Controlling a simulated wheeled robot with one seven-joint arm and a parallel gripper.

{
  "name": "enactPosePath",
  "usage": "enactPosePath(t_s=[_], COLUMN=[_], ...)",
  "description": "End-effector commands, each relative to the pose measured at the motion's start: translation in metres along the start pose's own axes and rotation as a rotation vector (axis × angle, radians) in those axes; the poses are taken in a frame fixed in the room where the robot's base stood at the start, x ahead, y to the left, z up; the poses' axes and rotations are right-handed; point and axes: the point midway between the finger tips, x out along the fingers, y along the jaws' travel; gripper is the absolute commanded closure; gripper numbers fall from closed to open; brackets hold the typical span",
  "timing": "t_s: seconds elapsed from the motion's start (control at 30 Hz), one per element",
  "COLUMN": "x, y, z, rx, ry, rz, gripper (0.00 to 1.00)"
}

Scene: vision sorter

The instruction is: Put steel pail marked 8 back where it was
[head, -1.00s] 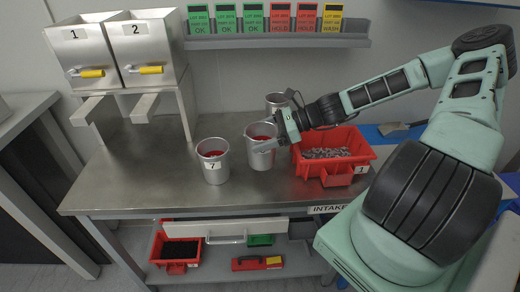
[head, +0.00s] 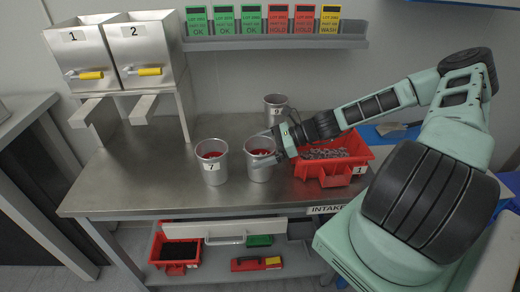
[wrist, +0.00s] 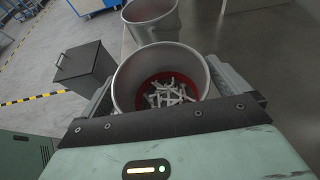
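A steel pail (head: 259,166) stands upright between the fingers of my gripper (head: 268,150). Its number does not show, but its neighbours read 7 and 9. In the wrist view the same pail (wrist: 122,92) has a red inside with several small metal parts, and the fingers close against both its sides. Whether its base touches the bench is not clear. The pail marked 7 (head: 213,170) stands close on its left, and a pail in the wrist view (wrist: 150,35) appears just beyond the held one. The pail marked 9 (head: 275,110) stands farther back.
The red bin marked 1 (head: 315,172), full of metal parts, is just right of my gripper. Two steel hoppers (head: 145,44) stand at the back left. A card shelf (head: 275,44) hangs above. The bench (head: 130,190) is clear at front left.

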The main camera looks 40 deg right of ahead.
Motion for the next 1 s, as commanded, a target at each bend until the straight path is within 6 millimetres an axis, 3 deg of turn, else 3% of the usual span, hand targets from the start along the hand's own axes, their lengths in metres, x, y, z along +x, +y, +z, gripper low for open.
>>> enactPosePath(t_s=[0.23,0.7,1.0], x=[-0.009,-0.100,-0.121], y=[-0.001,-0.001,0.000], z=[0.002,0.001,0.003], rx=[0.000,0.000,0.000], ry=[0.002,0.004,0.001], rz=[-0.003,-0.003,0.001], gripper=[0.00,0.00,0.00])
